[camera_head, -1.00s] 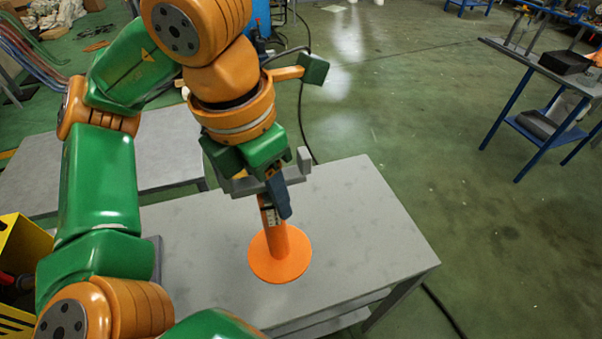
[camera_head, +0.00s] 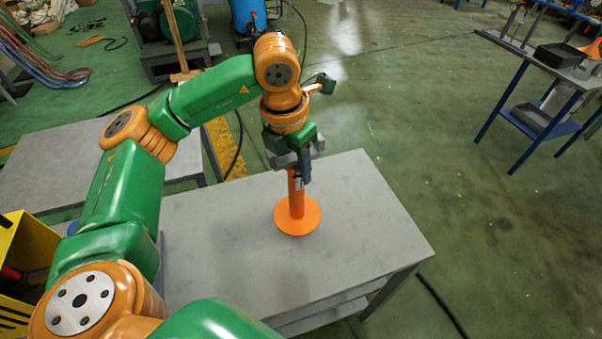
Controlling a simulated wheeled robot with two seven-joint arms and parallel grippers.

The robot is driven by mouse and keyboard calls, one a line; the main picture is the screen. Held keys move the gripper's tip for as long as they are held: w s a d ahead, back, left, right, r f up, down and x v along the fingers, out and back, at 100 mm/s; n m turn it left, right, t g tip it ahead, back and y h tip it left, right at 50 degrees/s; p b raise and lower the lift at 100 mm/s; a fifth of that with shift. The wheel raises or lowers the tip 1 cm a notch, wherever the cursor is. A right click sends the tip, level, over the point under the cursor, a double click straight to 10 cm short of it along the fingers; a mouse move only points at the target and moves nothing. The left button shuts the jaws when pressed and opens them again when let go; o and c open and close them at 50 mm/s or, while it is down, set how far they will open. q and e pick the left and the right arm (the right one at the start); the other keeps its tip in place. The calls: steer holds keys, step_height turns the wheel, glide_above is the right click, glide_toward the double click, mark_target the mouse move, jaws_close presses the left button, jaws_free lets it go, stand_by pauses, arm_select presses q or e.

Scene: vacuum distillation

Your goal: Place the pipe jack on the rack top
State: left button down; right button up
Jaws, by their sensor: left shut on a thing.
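The orange pipe jack (camera_head: 297,216) has a round flat base and an upright post. It stands upright on or just above the grey rack top (camera_head: 370,230); I cannot tell whether the base touches. My left gripper (camera_head: 303,174) comes down from above and is shut on the upper part of the post. The gripper hides the top of the jack. My right gripper does not show.
A second grey table (camera_head: 60,165) stands at the left, behind my left arm. A yellow box (camera_head: 25,250) is at the left edge. The rack top is bare right of and in front of the jack. A blue-legged bench (camera_head: 535,85) stands at the far right.

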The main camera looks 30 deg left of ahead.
mark_target(297, 193)
arm_select(q)
steer(key=f, duration=0.1)
steer(key=w+f+p, duration=0.1)
steer(key=f, duration=0.1)
steer(key=w+f+p, duration=0.1)
steer(key=f, duration=0.1)
steer(key=shift+a+f, duration=0.15)
steer(key=shift+f, duration=0.1)
steer(key=shift+c, duration=2.2)
jaws_free()
